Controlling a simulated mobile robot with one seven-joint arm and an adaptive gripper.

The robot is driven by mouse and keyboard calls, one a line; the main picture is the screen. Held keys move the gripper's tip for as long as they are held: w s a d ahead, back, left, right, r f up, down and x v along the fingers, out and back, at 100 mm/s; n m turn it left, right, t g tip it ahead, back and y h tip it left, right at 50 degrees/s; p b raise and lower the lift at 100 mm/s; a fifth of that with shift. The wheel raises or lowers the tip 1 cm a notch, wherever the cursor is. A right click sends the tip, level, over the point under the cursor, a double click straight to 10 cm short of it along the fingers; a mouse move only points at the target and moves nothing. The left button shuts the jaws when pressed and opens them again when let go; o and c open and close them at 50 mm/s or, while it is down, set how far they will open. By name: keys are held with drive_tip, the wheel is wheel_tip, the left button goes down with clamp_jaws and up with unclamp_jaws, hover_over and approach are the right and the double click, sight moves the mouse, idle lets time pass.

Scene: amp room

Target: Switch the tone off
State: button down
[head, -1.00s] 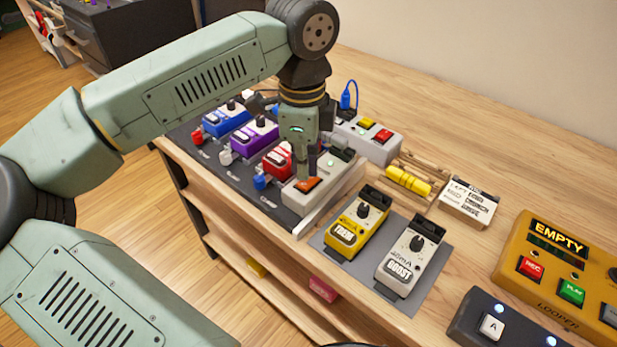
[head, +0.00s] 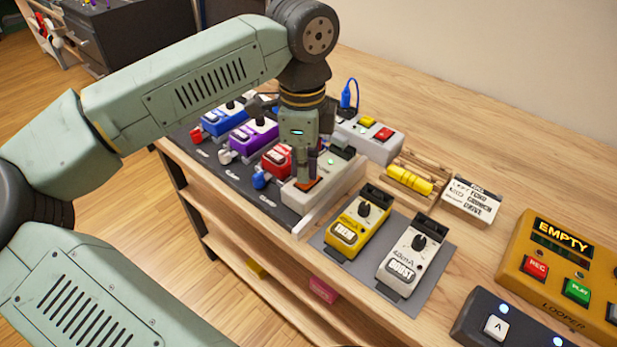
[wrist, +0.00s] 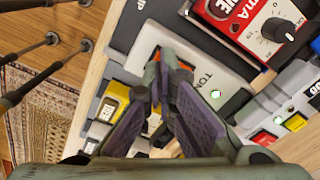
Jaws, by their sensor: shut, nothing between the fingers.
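The tone box (head: 309,194) is a white pedal with an orange switch (head: 304,184) at the near end of the pedalboard. Part of the label "TON" reads on the tone box in the wrist view (wrist: 190,68), where a green light (wrist: 215,94) is lit on it. My gripper (head: 306,180) is shut and empty, pointing down with its fingertips over the orange switch. In the wrist view the fingers (wrist: 157,98) cover most of the switch, so I cannot tell whether they touch it or which way it is set.
Red (head: 277,160), purple (head: 250,140) and blue (head: 222,118) pedals line the board beyond. A grey box with yellow and red buttons (head: 372,139) stands behind. Yellow (head: 358,222) and white (head: 413,255) pedals sit on a grey mat to the right, near an orange looper (head: 560,265).

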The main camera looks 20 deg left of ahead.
drive_tip(key=shift+f+b, duration=0.55)
drive_tip(key=shift+f, duration=0.05)
drive_tip(key=shift+r, duration=0.1)
drive_tip(key=shift+r+p, duration=1.75)
drive_tip(key=shift+r, duration=1.7)
